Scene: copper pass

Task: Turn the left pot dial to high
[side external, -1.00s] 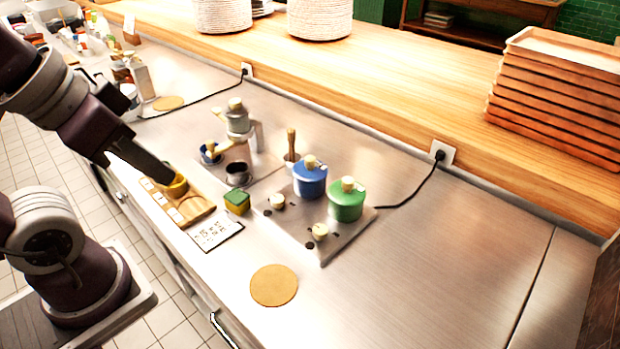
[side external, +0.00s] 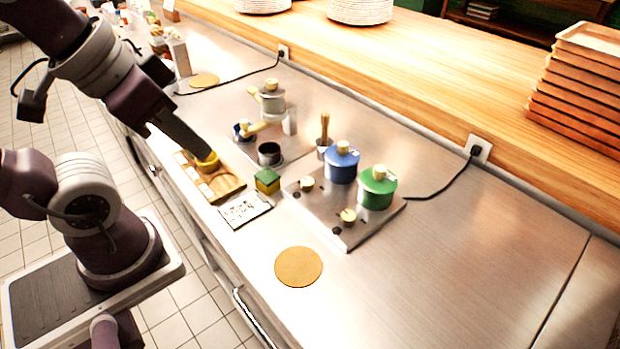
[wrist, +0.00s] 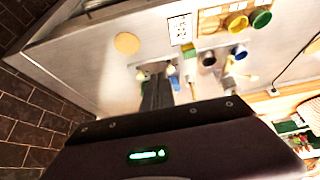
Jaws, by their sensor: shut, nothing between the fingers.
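The blue pot (side external: 342,167) and the green pot (side external: 376,192) stand upright on a metal hot plate (side external: 325,232), lids on. Two pale dials sit along its front: the left dial (side external: 307,184) before the blue pot, the right dial (side external: 348,216) before the green one. Their settings are too small to read. My gripper (side external: 204,153) is shut and empty, left of the hot plate and apart from both dials. In the side view it overlaps the yellow bowl; contact cannot be told. In the wrist view my gripper (wrist: 158,98) hides part of the hot plate.
A wooden tray (side external: 232,184), a white card (side external: 243,210) and a green-yellow block (side external: 267,181) lie left of the hot plate. A dark cup (side external: 270,154) and a pestle in its cup (side external: 324,145) stand behind.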

